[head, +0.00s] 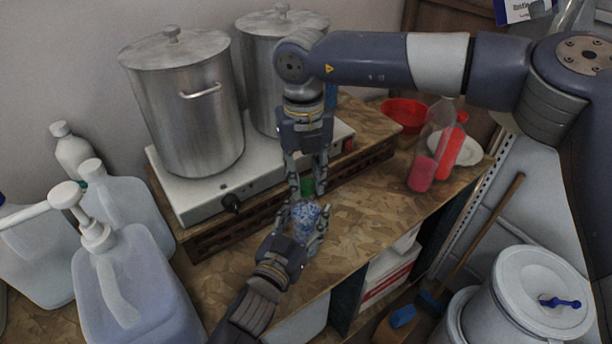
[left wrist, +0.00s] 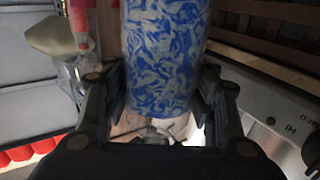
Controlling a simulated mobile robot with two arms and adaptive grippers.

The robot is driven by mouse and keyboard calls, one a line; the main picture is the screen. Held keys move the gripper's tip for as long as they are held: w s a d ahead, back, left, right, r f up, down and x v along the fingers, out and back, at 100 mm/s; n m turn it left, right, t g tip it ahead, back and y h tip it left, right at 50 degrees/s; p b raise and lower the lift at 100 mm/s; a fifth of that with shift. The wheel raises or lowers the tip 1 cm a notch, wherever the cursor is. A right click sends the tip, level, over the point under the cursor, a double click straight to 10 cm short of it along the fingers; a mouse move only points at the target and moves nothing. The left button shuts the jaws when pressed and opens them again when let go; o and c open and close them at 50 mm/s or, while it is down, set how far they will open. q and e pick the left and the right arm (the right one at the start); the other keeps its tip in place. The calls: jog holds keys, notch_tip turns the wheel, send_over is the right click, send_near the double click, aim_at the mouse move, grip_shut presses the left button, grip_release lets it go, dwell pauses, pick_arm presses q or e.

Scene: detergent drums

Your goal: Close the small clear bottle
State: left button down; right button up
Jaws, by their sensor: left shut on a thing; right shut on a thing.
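The small bottle (head: 305,214) shows a blue-and-white marbled pattern and stands over the wooden worktop in front of the hotplate. My left gripper (head: 306,236) is shut around it from the front. The bottle fills the middle of the left wrist view (left wrist: 165,55), between the fingers there (left wrist: 160,100); its top lies outside that view. My right gripper (head: 307,184) points down from above the bottle and is shut on a green cap (head: 307,186). The cap is at the bottle's top; I cannot tell whether it touches the neck or is threaded.
A hotplate (head: 196,205) with two lidded steel pots (head: 185,110) stands behind. Large pump jugs (head: 135,285) crowd the left. A clear bottle with pink liquid (head: 422,172), a red bowl (head: 404,114) and a white plate (head: 468,150) stand at right. White drums (head: 540,300) stand below right.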

jog(key=m, duration=0.6)
jog(key=shift+m, duration=0.3)
jog(key=m, duration=0.6)
jog(key=shift+w, duration=0.1)
jog(key=m, duration=1.2)
jog(key=o, duration=0.6)
jog(key=shift+o, duration=0.2)
